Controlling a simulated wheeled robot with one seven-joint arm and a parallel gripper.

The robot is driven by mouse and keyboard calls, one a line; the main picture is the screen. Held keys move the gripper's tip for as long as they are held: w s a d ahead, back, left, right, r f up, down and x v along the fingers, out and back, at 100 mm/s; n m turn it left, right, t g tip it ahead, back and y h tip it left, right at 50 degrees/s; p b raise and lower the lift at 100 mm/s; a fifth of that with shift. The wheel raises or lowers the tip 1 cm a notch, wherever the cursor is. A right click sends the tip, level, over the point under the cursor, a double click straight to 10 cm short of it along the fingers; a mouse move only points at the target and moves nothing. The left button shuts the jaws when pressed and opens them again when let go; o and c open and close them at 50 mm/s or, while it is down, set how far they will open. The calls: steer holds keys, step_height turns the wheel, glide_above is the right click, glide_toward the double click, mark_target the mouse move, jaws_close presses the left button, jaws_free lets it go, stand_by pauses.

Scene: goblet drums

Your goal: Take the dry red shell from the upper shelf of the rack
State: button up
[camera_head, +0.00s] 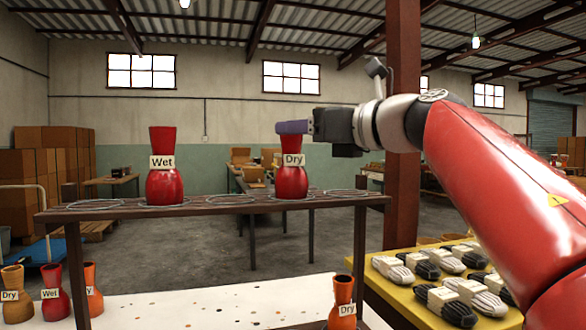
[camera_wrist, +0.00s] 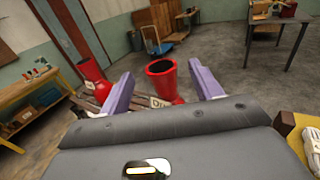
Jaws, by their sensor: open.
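The dry red shell (camera_head: 291,182) stands upright on the upper shelf (camera_head: 232,207) of the rack, right of centre, with a "Dry" label on its neck. The wet red shell (camera_head: 164,186) stands on the same shelf to its left, labelled "Wet". My gripper (camera_head: 283,128) is at the dry shell's rim, its purple finger overlapping the top in the head view. In the wrist view my gripper (camera_wrist: 161,70) is open, with the dry shell (camera_wrist: 165,84) between its two purple fingers and a gap on each side. The wet shell (camera_wrist: 94,80) shows outside the left finger.
Ring outlines mark empty places on the upper shelf. Lower down stand orange shells (camera_head: 15,297), another red "Wet" shell (camera_head: 54,297) and an orange "Dry" shell (camera_head: 342,303).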

steer(key=x, duration=0.3)
steer(key=shift+w+a, duration=0.15)
steer(key=shift+w, duration=0.1)
steer(key=c, duration=1.4)
